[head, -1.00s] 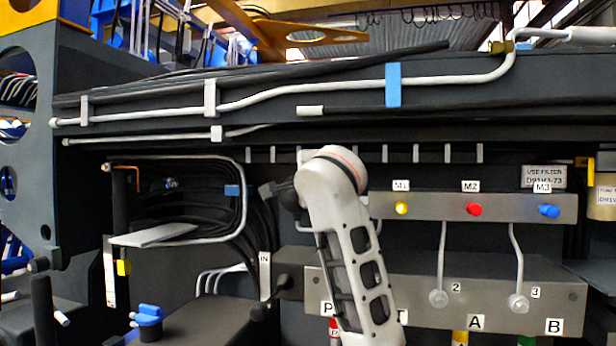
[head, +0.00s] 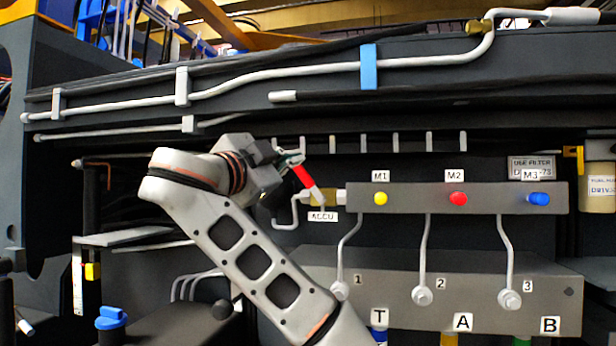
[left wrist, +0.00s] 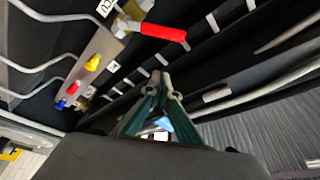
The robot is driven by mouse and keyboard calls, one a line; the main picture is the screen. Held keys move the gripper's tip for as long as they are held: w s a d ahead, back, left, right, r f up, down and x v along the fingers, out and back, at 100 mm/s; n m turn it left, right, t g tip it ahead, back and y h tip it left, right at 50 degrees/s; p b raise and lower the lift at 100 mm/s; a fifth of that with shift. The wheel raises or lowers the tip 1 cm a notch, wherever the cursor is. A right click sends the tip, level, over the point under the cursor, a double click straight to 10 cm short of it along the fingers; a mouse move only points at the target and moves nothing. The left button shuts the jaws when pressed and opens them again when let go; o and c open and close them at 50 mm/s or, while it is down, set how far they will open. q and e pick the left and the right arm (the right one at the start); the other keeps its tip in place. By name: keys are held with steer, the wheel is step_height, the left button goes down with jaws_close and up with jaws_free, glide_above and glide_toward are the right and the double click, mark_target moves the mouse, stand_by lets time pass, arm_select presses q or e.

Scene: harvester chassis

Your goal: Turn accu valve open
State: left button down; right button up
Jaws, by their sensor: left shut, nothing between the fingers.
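The accu valve has a red lever handle (head: 304,177) slanting up and left from its brass body (head: 340,197), above the ACCU label (head: 323,217). The red handle (left wrist: 163,31) shows near the top of the left wrist view. My left gripper (head: 293,157) is at the handle's upper end in the head view, partly hidden by its own wrist. In the left wrist view its fingertips (left wrist: 164,82) are together and empty, with a gap in the picture between them and the handle. My right gripper is not in view.
The grey manifold bar (head: 420,199) with yellow, red and blue caps lies right of the valve. A lower block (head: 470,290) has pipes rising from it. A ledge with a white pipe (head: 330,68) runs above. A bent pipe (head: 282,225) is left of the valve.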

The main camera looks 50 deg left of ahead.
arm_select(q)
steer(key=r+b, duration=0.2)
glide_above(306, 180)
steer(key=d, duration=0.3)
steer(key=shift+s+a+f+b, duration=0.35)
steer(key=shift+s+a+f, duration=0.7)
steer(key=shift+s+a, duration=0.1)
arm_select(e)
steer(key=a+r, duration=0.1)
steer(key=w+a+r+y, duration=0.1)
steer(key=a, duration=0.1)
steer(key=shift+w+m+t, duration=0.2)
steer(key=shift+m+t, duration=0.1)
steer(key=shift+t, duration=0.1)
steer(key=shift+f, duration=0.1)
